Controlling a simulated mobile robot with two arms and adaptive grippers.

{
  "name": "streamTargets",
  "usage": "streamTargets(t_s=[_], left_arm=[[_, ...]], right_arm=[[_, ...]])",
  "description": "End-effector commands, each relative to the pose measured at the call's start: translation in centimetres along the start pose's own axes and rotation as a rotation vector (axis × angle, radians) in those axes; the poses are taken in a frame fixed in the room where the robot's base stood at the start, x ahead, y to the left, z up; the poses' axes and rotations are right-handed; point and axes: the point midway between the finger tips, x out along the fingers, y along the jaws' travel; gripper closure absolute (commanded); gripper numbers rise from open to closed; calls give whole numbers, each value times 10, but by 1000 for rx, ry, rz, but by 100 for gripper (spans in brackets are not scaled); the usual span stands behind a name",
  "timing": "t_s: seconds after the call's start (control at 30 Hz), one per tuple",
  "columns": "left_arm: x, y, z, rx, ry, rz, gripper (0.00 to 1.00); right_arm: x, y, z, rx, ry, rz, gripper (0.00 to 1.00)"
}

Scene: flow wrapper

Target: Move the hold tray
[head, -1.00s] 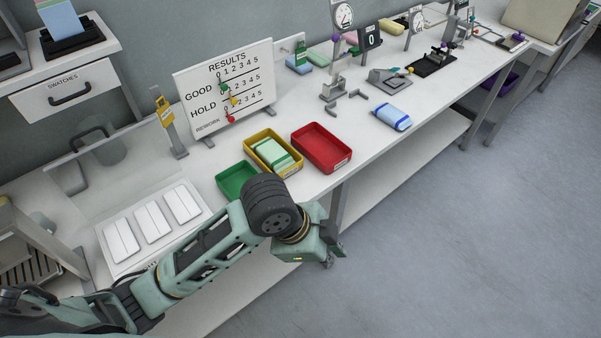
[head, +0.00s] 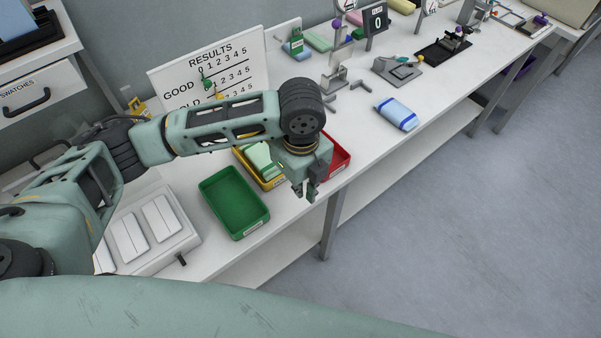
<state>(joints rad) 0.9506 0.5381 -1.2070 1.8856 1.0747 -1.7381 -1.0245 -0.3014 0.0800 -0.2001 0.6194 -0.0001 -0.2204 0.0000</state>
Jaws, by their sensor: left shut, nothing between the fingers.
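The yellow tray (head: 270,184), matching the yellow HOLD marker on the results board, stands on the white bench with pale green packs (head: 260,157) in it. My left arm crosses in front of it and hides its back and right parts. My left gripper (head: 309,192) points down near the bench's front edge, just right of the yellow tray and in front of the red tray (head: 342,160). It is shut and empty. Whether its fingers touch either tray cannot be told. My right gripper is not in view.
An empty green tray (head: 236,203) stands left of the yellow one. The results board (head: 212,72) stands behind, partly hidden by my arm. A blue-and-white pack (head: 397,113) lies to the right, with clear bench around it. A white panel with pads (head: 145,236) is at the left.

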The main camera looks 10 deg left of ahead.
Motion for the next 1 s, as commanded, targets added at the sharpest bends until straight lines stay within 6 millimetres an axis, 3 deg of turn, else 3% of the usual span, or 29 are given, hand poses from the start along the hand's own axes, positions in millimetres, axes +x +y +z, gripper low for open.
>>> streamTargets(t_s=[0.27,0.53,1.0], left_arm=[[59,1,0,-1,0,4,100],[59,0,35,-2,-3,0,100],[60,0,42,-1,-2,-2,100]], right_arm=[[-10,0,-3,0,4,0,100],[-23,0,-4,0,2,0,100],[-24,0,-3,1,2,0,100]])
